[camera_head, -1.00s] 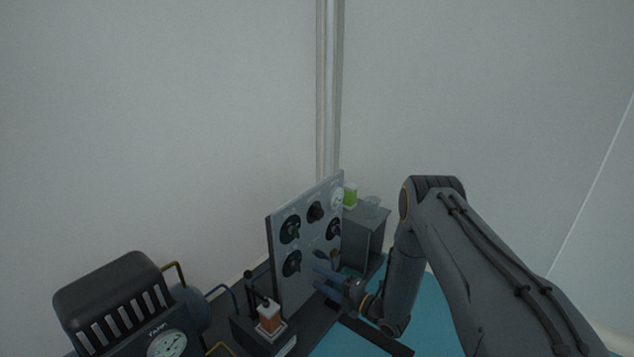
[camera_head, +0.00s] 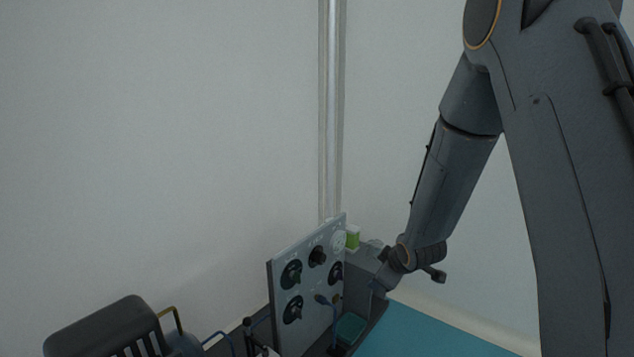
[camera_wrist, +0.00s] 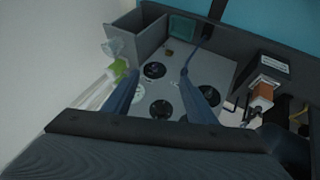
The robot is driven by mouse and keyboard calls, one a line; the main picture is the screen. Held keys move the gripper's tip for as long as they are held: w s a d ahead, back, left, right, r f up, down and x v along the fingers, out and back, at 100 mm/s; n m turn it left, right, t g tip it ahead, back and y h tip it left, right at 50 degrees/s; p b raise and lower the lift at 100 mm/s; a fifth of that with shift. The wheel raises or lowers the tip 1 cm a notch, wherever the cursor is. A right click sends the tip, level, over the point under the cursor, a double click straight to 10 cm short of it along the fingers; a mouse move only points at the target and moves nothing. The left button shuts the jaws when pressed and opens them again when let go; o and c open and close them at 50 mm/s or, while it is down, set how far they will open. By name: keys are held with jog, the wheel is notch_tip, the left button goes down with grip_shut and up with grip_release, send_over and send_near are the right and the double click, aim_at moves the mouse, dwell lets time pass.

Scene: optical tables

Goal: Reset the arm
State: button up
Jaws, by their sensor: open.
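My arm (camera_head: 455,170) rises on the right of the head view, bent at the elbow, with its wrist hanging down. My gripper (camera_head: 379,286) is beside the grey box, to the right of the dial panel (camera_head: 290,262). In the wrist view my gripper (camera_wrist: 160,75) shows two blue fingers spread apart with nothing between them. The dial panel (camera_wrist: 178,58) lies beyond and below the fingers, with no contact that I can make out.
A grey box (camera_wrist: 140,38) stands beside the panel, with a green-labelled clear container (camera_head: 352,238) near it. A black slotted device (camera_head: 105,325) is at lower left. An orange-brown block (camera_wrist: 263,90) sits in a holder. The teal table surface (camera_head: 430,330) is clear.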

jog(key=s+d+r+m+g+h, duration=0.1)
jog(key=s+r+m+g, duration=0.3)
jog(key=s, duration=0.9)
jog(key=s+d+r+m+g, duration=0.1)
jog(key=s+r+m, duration=0.4)
jog(key=s, duration=0.7)
jog(key=s+a+n+g, duration=0.2)
jog(key=s+a+n, duration=0.1)
jog(key=s+a, duration=0.55)
jog(key=s+a+n+g, duration=0.15)
jog(key=s+a, duration=0.45)
jog(key=a, duration=0.6)
jog(key=d+r+m+p, duration=0.3)
jog(key=d+r+p, duration=0.7)
jog(key=r+p, duration=0.3)
jog(key=d+r+m+p, duration=0.3)
jog(key=d+r+p, duration=0.7)
jog(key=r+p, duration=0.4)
jog(key=shift+d+p, duration=0.15)
jog(key=shift+p, duration=0.75)
jog(key=shift+r+t, duration=0.1)
jog(key=shift+t, duration=0.15)
jog(key=shift+c, duration=0.6)
